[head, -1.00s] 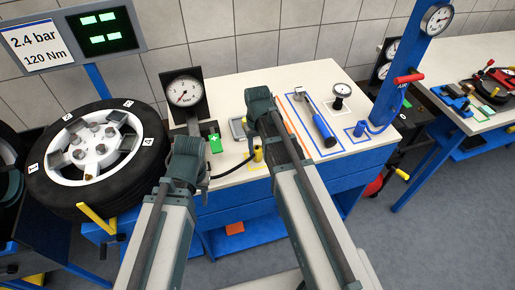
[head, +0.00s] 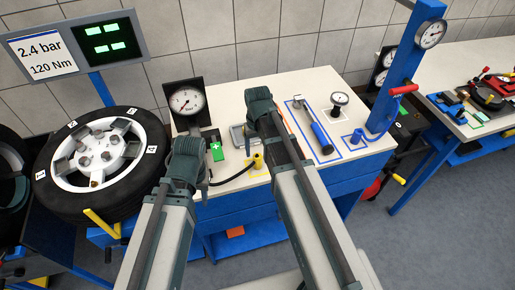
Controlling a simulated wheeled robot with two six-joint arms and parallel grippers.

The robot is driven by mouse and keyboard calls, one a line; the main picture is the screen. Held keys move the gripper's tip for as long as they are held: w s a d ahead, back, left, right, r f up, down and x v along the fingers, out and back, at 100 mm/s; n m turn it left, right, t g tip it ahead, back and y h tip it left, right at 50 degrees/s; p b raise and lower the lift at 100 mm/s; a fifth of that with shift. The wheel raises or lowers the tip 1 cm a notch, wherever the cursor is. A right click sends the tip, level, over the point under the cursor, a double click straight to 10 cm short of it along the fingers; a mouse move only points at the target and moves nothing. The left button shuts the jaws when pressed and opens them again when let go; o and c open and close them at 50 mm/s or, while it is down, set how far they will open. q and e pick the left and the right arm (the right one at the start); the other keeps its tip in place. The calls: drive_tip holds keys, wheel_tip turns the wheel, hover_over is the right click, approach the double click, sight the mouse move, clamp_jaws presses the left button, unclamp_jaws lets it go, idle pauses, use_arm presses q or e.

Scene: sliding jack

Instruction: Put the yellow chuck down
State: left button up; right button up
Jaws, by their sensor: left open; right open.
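The yellow chuck (head: 258,161) stands on the light workbench top near its front edge, inside or at a yellow marked outline. A black hose (head: 232,175) runs from it to the left, passing behind my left gripper. My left gripper (head: 187,152) is to the left of the chuck and apart from it in the picture. My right gripper (head: 259,98) is above and beyond the chuck in the picture, with no visible contact. Both grippers are open and seem empty, though their fingertips are largely hidden by their own bodies.
A pressure gauge (head: 186,101) and green block (head: 217,152) stand at the bench's left. A blue-handled tool (head: 321,137) and small gauge (head: 339,99) are right of my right arm. A wheel (head: 133,190) lies at left; a blue post (head: 394,85) stands at right.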

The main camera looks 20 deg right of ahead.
sight(258, 156)
use_arm(q)
wheel_tip(258, 156, up, 8)
drive_tip(key=p, duration=0.7)
use_arm(e)
wheel_tip(258, 156, up, 8)
drive_tip(key=s+a+n+h, duration=0.1)
drive_tip(key=s+a+n, duration=0.2)
drive_tip(key=s+a, duration=0.7)
drive_tip(key=s, duration=0.4)
drive_tip(key=shift+s+a, duration=0.2)
drive_tip(key=shift+a, duration=0.05)
use_arm(q)
drive_tip(key=shift+f, duration=0.1)
wheel_tip(258, 156, down, 7)
drive_tip(key=b, duration=0.7)
drive_tip(key=shift+r, duration=0.2)
use_arm(e)
wheel_tip(258, 156, down, 7)
drive_tip(key=shift+r, duration=0.2)
